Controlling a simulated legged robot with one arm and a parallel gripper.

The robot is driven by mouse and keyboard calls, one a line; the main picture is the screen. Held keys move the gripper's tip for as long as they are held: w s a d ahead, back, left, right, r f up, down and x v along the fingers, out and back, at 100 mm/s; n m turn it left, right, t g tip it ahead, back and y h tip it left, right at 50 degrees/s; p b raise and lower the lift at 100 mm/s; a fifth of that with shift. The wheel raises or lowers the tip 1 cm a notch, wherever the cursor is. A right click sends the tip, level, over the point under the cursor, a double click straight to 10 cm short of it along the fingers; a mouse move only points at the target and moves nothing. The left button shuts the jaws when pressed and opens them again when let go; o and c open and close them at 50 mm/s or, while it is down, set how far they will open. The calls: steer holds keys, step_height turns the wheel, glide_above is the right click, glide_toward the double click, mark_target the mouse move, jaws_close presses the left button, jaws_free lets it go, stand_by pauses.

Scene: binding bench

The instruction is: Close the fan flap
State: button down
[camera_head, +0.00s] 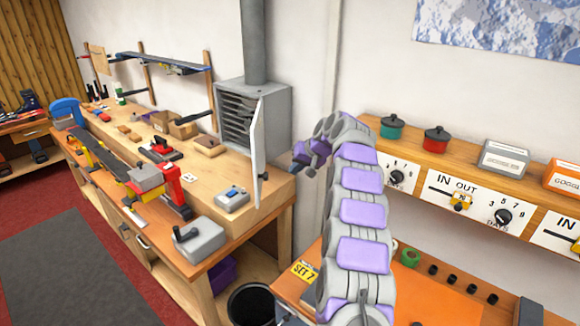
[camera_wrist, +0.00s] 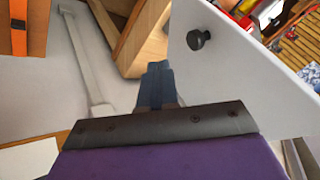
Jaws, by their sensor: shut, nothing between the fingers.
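The grey metal fan box (camera_head: 252,103) stands on the bench's raised wooden block, with dark slats in its open front. Its pale flap (camera_head: 259,140) stands open, swung out toward the viewer and seen nearly edge-on. A black knob (camera_head: 264,177) is low on the flap. In the wrist view the flap (camera_wrist: 240,85) is a large pale panel at right, with the knob (camera_wrist: 199,39) near its upper left. My gripper (camera_head: 297,163) is shut and empty, to the right of the flap on the knob side. Its fingers (camera_wrist: 156,80) appear beside the panel; contact cannot be told.
A grey duct (camera_head: 254,40) rises from the box. A small grey device (camera_head: 232,198) and a red-handled tool (camera_head: 172,185) lie on the bench left of the flap. A shelf with pots and dials (camera_head: 480,190) is at right. A black bin (camera_head: 250,303) stands below.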

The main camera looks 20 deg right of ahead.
steer(key=w+a+f, duration=0.4)
steer(key=a, duration=0.1)
steer(key=shift+w+a+f+b, duration=0.15)
steer(key=shift+f+b, duration=0.15)
steer(key=shift+f, duration=0.1)
